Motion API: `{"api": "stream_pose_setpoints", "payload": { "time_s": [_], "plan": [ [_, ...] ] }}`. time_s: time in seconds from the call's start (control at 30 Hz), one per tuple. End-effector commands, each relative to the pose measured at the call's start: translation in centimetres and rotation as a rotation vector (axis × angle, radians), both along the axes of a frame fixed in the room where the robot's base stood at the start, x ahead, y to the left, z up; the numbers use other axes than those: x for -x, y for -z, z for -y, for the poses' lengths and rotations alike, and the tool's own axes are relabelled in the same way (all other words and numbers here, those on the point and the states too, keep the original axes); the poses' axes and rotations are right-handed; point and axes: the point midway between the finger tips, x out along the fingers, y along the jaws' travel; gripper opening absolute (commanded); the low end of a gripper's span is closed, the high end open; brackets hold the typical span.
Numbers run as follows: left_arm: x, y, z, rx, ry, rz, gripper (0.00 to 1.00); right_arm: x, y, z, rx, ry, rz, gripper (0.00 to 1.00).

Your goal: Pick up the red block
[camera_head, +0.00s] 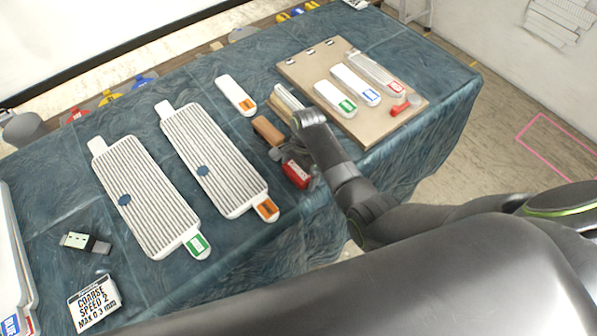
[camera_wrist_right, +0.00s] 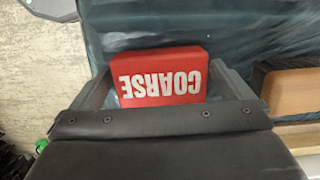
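The red block (camera_head: 297,173), marked COARSE, is near the front edge of the blue cloth-covered table. It also shows in the right wrist view (camera_wrist_right: 162,78), its lettering upside down. My right gripper (camera_head: 294,167) is down at the block, with one finger on each side of it. In the wrist view the fingers of this gripper (camera_wrist_right: 163,82) flank the block closely; whether they press on it cannot be told. The gripper partly covers the block in the head view. My left gripper is not in view.
A brown block (camera_head: 267,131) lies just behind the red block. Two ribbed white panels (camera_head: 148,195) (camera_head: 212,160) lie to the left. A board (camera_head: 300,72) with labelled strips lies to the right.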

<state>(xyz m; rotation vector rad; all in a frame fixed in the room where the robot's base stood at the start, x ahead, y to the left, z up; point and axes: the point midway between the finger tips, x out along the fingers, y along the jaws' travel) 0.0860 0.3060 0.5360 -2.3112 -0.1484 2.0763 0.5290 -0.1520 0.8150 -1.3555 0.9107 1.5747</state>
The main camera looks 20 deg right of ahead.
Motion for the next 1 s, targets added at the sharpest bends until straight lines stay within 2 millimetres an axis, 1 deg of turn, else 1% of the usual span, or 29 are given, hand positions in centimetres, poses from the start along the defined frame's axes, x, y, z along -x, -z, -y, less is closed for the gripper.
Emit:
{"api": "stream_pose_setpoints", "payload": {
  "time_s": [0.03,0.2,0.3,0.5,0.63,0.77,1.0],
  "plan": [
    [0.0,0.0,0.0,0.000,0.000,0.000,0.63,0.0,0.0,0.0,0.000,0.000,0.000,0.93],
    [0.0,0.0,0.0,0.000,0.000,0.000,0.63,0.0,0.0,0.0,0.000,0.000,0.000,0.71],
    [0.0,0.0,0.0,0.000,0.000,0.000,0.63,0.0,-0.1,0.0,0.000,0.000,0.000,0.60],
    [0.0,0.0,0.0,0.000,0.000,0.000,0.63,0.0,-0.1,0.0,0.000,0.000,0.000,0.59],
    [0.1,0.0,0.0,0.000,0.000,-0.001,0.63,-0.1,-0.8,0.0,-0.001,-0.001,0.002,0.59],
    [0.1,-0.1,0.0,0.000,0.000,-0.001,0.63,-0.1,-2.5,0.0,-0.001,-0.001,0.003,0.59],
    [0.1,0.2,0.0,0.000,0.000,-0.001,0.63,-0.2,-6.7,0.0,-0.001,0.000,0.005,0.59]
  ]
}}
